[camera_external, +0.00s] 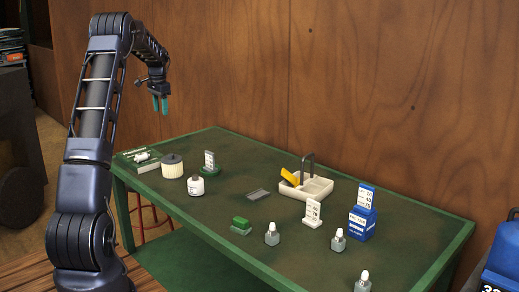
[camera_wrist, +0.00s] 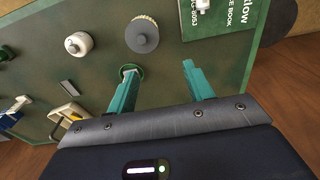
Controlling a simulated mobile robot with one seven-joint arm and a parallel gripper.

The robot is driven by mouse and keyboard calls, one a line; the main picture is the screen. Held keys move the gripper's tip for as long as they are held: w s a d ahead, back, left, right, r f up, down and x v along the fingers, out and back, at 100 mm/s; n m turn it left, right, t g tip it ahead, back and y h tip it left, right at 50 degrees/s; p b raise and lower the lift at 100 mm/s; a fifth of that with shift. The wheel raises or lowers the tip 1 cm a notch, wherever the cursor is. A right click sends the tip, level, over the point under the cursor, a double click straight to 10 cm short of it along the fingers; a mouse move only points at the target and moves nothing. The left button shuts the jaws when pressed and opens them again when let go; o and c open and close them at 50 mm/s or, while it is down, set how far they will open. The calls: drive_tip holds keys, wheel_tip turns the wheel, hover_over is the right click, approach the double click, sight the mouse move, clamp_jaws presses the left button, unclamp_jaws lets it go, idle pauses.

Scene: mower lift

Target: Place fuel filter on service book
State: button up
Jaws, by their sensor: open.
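The service book (camera_external: 148,167) is green and lies flat at the table's far left end. It also shows at the top right of the wrist view (camera_wrist: 222,32), partly cut off. A small white part (camera_external: 142,156) that looks like the fuel filter lies on the book. In the wrist view this white part (camera_wrist: 203,5) is cut off by the top edge. My gripper (camera_external: 160,103) is open and empty, with teal fingers pointing down, high above the table's far left end. In the wrist view its fingers (camera_wrist: 160,70) are spread, apart from the book and the white part.
A cream tray (camera_external: 318,188), blue box (camera_external: 362,222) and several small bottles stand farther right. A wooden wall is behind.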

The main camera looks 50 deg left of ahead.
drive_tip(key=s+d+r, duration=0.1)
drive_tip(key=d+r, duration=0.4)
drive_tip(key=d, duration=0.5)
drive_tip(key=s+d+r+t, duration=0.1)
drive_tip(key=d+r, duration=0.4)
drive_tip(key=d, duration=0.4)
drive_tip(key=d+r, duration=0.6)
drive_tip(key=d, duration=0.4)
drive_tip(key=s+d+r+t, duration=0.1)
drive_tip(key=s+d+r, duration=0.1)
drive_tip(key=s+d, duration=0.5)
drive_tip(key=s+d+r, duration=0.1)
drive_tip(key=s+d, duration=0.3)
drive_tip(key=d, duration=0.6)
drive_tip(key=s+d+f+t, duration=0.1)
drive_tip(key=s+d+f, duration=0.2)
drive_tip(key=s+d, duration=0.5)
drive_tip(key=s+d+f+t, duration=0.1)
drive_tip(key=s+d+f, duration=0.3)
drive_tip(key=s+d, duration=0.4)
drive_tip(key=s, duration=0.6)
